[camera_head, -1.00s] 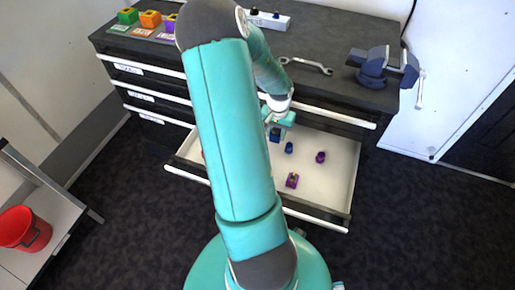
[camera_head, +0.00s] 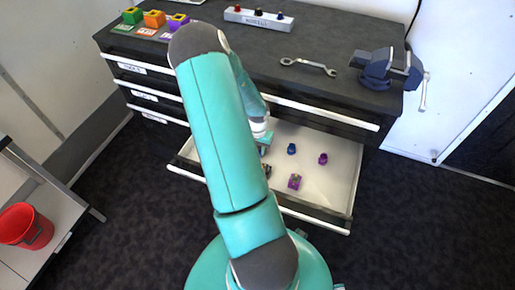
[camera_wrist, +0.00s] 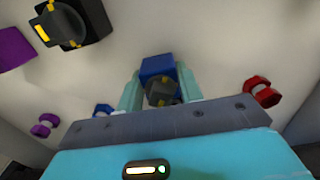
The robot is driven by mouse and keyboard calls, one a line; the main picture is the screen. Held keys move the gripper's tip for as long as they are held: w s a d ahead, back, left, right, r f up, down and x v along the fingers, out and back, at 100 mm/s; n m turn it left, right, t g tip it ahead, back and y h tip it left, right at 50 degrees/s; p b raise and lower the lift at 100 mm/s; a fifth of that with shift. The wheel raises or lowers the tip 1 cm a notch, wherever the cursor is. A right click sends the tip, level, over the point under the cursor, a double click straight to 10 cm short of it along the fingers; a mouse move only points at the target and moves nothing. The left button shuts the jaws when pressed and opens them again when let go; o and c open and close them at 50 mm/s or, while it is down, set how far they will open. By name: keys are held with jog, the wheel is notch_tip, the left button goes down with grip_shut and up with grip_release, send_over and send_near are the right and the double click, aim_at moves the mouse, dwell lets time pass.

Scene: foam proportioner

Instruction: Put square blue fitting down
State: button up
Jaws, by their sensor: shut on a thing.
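The square blue fitting (camera_wrist: 158,68), with a dark round knob and yellow marks, sits between the two fingers of my gripper (camera_wrist: 160,88) in the wrist view. The fingers are closed on its sides. In the head view my gripper (camera_head: 264,150) is over the left-middle part of the open drawer (camera_head: 338,190), and the arm hides much of it. The blue fitting is not clearly visible there. I cannot tell whether it touches the drawer floor.
The drawer also holds a square black fitting (camera_wrist: 85,20), a square purple fitting (camera_head: 295,182), and small blue (camera_head: 291,148), purple (camera_head: 323,158) and red (camera_wrist: 263,92) pieces. The workbench top carries a wrench (camera_head: 308,66) and a vise (camera_head: 385,68). The drawer's right side has free floor.

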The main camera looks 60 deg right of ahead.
jog(key=shift+f, duration=0.1)
jog(key=o, duration=1.1)
jog(key=shift+o, duration=0.2)
